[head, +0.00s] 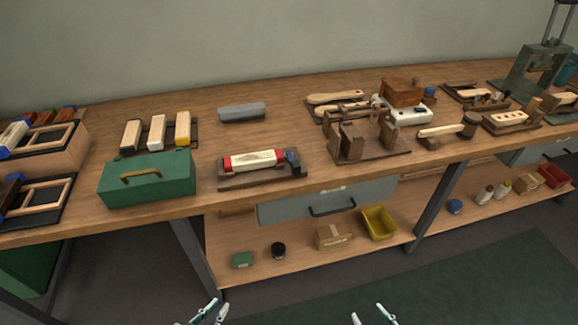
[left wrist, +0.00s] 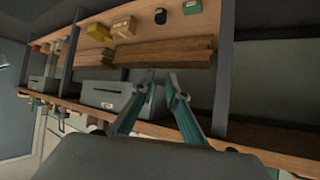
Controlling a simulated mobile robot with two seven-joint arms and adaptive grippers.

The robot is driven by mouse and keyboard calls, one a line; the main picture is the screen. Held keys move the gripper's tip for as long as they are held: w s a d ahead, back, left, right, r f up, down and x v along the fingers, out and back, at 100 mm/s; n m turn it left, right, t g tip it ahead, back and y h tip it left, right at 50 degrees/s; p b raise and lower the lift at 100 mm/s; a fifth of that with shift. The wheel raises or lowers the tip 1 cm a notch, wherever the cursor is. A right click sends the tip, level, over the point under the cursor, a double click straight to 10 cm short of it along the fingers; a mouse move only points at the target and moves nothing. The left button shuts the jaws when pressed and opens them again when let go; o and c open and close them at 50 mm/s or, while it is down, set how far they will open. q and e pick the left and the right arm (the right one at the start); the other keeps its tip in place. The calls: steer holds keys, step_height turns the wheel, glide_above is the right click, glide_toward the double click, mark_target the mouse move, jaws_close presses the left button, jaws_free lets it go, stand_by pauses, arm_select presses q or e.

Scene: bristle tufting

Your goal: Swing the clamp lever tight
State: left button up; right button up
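A wooden fixture (head: 264,180) stands near the front edge of the bench in the head view. It holds a pale wooden brush block (head: 254,159) with a red end piece at its left. A dark blue-grey upright part (head: 293,162), which looks like the clamp with its lever, is at the fixture's right end. Its lever angle is too small to tell. My left gripper (head: 210,309) is low in the head view, well in front of the bench, open and empty; its fingers also show apart in the left wrist view (left wrist: 160,79). My right gripper (head: 370,314) is open and empty, also low.
A green toolbox (head: 147,178) stands left of the fixture, a grey block (head: 242,111) behind it, and a wooden stand (head: 370,155) to its right. A grey drawer (head: 325,200) hangs below the bench top (head: 225,147). A yellow bin (head: 379,223) sits on the lower shelf.

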arm_select(q)
steer(key=w+d+r+n+h, duration=0.1)
steer(key=w+r+n, duration=0.1)
steer(key=w, duration=0.1)
steer(key=w+d+r+n+t+h, duration=0.1)
steer(key=w+d+r+n, duration=0.1)
steer(key=w+r, duration=0.1)
steer(key=w+d+r+n+t+h, duration=0.1)
steer(key=w+d+r+n, duration=0.1)
steer(key=w+r+n, duration=0.1)
steer(key=shift+w+r, duration=0.15)
steer(key=shift+w, duration=0.5)
jaws_close()
steer(key=w+d+r+n+t+h, duration=0.2)
steer(key=w+r+n, duration=0.6)
steer(key=r, duration=0.4)
steer(key=shift+w+d+r+n+t+h+p, duration=0.3)
steer(key=shift+w+d+n+t+h+p, duration=0.15)
steer(key=shift+w, duration=0.4)
steer(key=shift+a, duration=0.1)
steer(key=x, duration=1)
steer(key=shift+w, duration=0.1)
steer(key=shift+w+d+p, duration=0.15)
steer(key=shift+d+p, duration=0.05)
steer(key=shift+d, duration=0.4)
steer(key=shift+w+d+p, duration=0.15)
steer(key=shift+d, duration=0.5)
steer(key=shift+w+d, duration=0.2)
steer(key=shift+d, duration=0.5)
